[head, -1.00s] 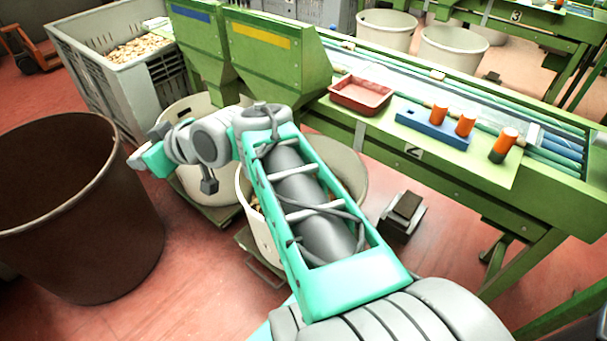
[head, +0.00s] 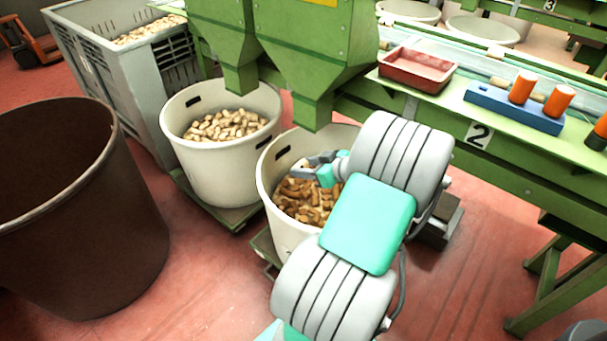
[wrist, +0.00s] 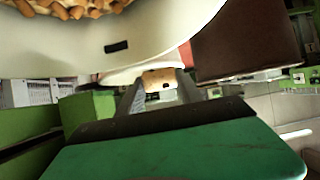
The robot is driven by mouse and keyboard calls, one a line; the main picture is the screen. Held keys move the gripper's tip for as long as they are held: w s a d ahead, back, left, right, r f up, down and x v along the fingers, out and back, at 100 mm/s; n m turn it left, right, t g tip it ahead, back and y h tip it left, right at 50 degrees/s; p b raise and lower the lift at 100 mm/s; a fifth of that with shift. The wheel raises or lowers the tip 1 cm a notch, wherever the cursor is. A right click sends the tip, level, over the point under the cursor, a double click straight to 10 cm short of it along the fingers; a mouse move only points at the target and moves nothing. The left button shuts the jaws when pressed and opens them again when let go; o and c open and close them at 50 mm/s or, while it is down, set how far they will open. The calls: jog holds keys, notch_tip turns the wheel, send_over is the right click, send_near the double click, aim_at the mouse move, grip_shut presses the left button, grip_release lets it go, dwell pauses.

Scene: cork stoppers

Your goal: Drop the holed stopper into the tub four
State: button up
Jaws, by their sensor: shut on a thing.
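My gripper (wrist: 162,92) is shut on the holed stopper (wrist: 159,78), a tan cork with a small dark hole in its face, held between the fingertips in the wrist view. In the head view my gripper (head: 300,172) is over the mouth of a cream tub (head: 268,205) of brown corks (head: 305,200); the stopper cannot be made out there. A second cream tub (head: 205,165) of paler corks (head: 224,125) stands to its left. I see no number four on either tub.
A large dark brown bin (head: 80,220) stands at left, a grey crate (head: 130,85) behind it. Green chutes (head: 318,50) hang over the tubs. A green bench marked 2 (head: 478,136) holds a red tray (head: 400,82) and a blue block (head: 490,108) with orange pegs.

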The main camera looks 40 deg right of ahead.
notch_tip(320, 180, down, 8)
jog(key=d+b, duration=0.1)
jog(key=b, duration=0.3)
jog(key=shift+s+d, duration=0.25)
jog(key=shift+s, duration=0.2)
jog(key=o, duration=1.4)
jog(key=p+v, duration=0.2)
jog(key=v, duration=0.5)
jog(key=shift+s+r, duration=0.2)
jog(key=shift+s, duration=0.15)
